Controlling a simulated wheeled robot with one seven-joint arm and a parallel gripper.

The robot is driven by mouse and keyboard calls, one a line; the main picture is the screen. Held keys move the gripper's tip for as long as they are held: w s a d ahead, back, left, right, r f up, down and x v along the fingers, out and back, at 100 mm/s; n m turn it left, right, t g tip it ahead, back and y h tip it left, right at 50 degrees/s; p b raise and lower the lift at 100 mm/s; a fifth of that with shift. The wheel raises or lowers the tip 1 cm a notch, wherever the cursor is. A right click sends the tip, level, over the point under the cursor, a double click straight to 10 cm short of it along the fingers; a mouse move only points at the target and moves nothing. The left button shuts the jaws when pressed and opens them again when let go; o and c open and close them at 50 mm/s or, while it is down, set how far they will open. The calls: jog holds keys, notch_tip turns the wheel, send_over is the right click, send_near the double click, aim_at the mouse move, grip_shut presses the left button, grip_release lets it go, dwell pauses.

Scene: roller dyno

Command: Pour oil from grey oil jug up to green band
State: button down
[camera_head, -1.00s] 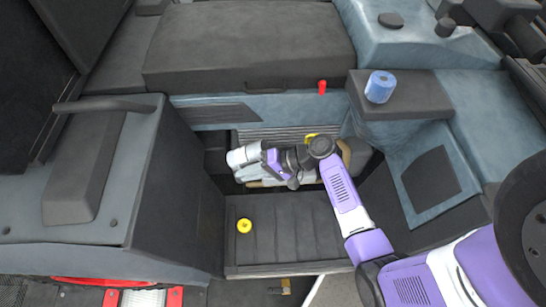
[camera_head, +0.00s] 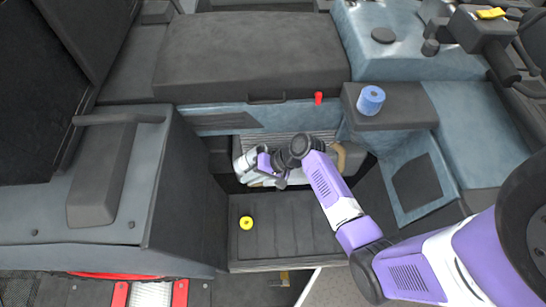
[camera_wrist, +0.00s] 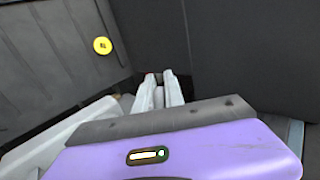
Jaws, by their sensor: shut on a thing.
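My gripper (camera_head: 246,160) is low in the dark footwell in the middle of the head view. In the wrist view its two pale fingers (camera_wrist: 160,92) reach down and are close together. A pale grey body, which looks like the grey oil jug (camera_wrist: 55,142), lies beside them at the lower left. In the head view my arm covers most of it. A yellow cap with a dark mark (camera_head: 246,223) sits on the ribbed dark panel and also shows in the wrist view (camera_wrist: 103,45). No green band, oil level or stream of oil is visible.
A blue roll (camera_head: 370,100) stands on a dark ledge to the right. A small red piece (camera_head: 319,98) is on the seat base's front. A grey box with a handle (camera_head: 95,190) walls the left side. The ribbed panel (camera_head: 285,240) has free room right of the cap.

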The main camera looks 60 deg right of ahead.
jog(key=shift+w+g+h+p, duration=0.15)
jog(key=shift+g+h+p, duration=0.25)
jog(key=shift+g+p, duration=0.35)
jog(key=shift+w+a+f+g+h+p, duration=0.2)
jog(key=shift+w+a+g+h+p, duration=0.15)
jog(key=shift+g+h+p, duration=0.45)
jog(key=shift+w+a+f+g+h+p, duration=0.2)
jog(key=shift+w+g+h+p, duration=0.15)
jog(key=shift+g+h+p, duration=0.5)
jog(key=shift+w+a+f+g+h+p, duration=0.2)
jog(key=shift+w+a+g+h+p, duration=0.2)
jog(key=shift+g+p, duration=0.45)
jog(key=shift+d+g, duration=0.1)
jog(key=shift+g, duration=0.15)
